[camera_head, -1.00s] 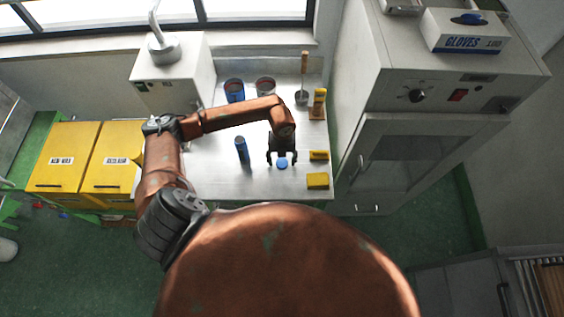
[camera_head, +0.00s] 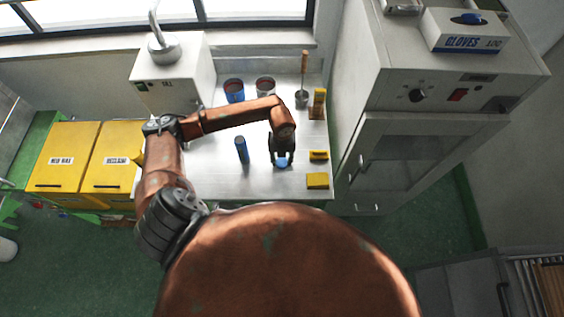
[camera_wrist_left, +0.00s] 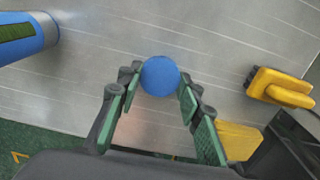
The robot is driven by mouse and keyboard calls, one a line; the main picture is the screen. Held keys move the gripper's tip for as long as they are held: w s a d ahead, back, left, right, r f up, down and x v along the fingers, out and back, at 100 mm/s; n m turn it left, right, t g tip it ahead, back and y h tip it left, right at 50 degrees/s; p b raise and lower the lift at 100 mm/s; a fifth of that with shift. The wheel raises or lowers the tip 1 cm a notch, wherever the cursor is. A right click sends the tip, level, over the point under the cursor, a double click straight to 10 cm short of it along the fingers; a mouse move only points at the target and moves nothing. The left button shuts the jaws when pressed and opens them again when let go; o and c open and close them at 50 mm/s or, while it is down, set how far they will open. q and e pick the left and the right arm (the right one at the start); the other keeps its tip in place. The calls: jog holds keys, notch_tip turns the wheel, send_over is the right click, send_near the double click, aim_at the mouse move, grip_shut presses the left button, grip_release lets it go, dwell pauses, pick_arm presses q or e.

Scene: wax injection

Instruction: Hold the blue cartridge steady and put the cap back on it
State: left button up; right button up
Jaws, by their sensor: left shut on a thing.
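The blue cartridge (camera_head: 241,150) appears to stand upright on the metal bench, left of my left gripper and apart from it. Its side with a dark green patch shows at the upper left of the left wrist view (camera_wrist_left: 28,38). The round blue cap (camera_head: 281,163) is at my left gripper's fingertips. My left gripper (camera_head: 281,158) points down and is shut on the cap (camera_wrist_left: 160,76), one green-padded finger on each side in the left wrist view. I cannot tell whether the cap still touches the bench. My right gripper is not in view.
Two tins (camera_head: 234,90) and a ladle-like tool (camera_head: 302,95) stand at the back. A white machine (camera_head: 165,75) is back left, a tall cabinet (camera_head: 390,150) right. Bench between cartridge and gripper is clear.

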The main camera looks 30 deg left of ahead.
pick_arm(q)
jog(key=shift+r, duration=0.6)
jog(key=s+d+r+b, duration=0.2)
jog(key=s+d+r, duration=0.6)
jog(key=s+r, duration=0.3)
jog(key=shift+d+r, duration=0.2)
jog(key=shift+r, duration=0.2)
jog(key=shift+s, duration=0.1)
